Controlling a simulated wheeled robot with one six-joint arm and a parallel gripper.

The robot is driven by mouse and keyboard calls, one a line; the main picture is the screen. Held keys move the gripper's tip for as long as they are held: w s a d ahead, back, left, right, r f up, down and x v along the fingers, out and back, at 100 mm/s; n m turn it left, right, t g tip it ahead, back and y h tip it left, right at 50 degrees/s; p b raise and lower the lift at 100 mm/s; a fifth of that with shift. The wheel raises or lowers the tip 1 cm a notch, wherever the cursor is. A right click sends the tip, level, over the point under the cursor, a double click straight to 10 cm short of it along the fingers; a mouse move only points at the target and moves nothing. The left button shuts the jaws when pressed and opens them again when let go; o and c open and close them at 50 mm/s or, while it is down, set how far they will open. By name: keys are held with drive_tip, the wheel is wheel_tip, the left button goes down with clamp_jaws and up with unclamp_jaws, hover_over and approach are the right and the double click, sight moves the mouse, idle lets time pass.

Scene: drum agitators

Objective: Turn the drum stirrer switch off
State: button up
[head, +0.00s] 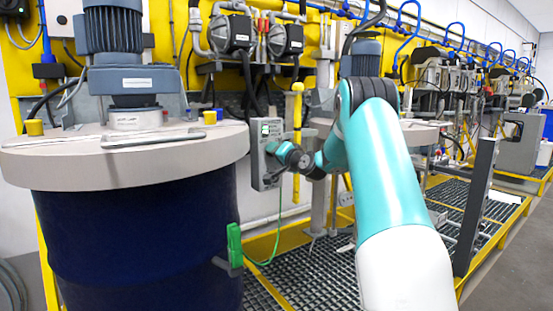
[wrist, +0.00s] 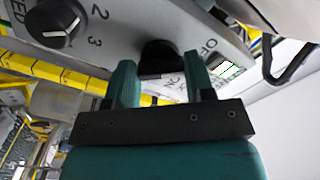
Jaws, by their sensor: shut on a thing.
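The grey control box (head: 257,165) is mounted beside the large blue drum. My gripper (head: 280,152) is at its front face, and my arm comes in from the right. In the wrist view, the box's panel (wrist: 120,45) fills the upper part. The black switch knob (wrist: 158,54) sits between the two teal fingers of my gripper (wrist: 160,75), which are shut on it. Lettering starting "OF" shows right of the knob, with more partly hidden print below it. The knob's pointer is not clear to see. A second dial (wrist: 55,22) with numbers 2 and 3 is at the upper left.
The blue drum (head: 140,250) with its pale lid (head: 60,165) and motor (head: 112,30) stands on the left. A green clamp (head: 235,245) with a green cable hangs at its side. A grey post (head: 475,205) stands right of my arm. Grating (head: 310,275) covers the floor.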

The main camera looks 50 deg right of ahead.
drive_tip(key=shift+f, duration=0.1)
drive_tip(key=o, duration=0.9)
drive_tip(key=b+v, duration=0.4)
drive_tip(key=v, duration=1.3)
drive_tip(key=shift+s, duration=0.2)
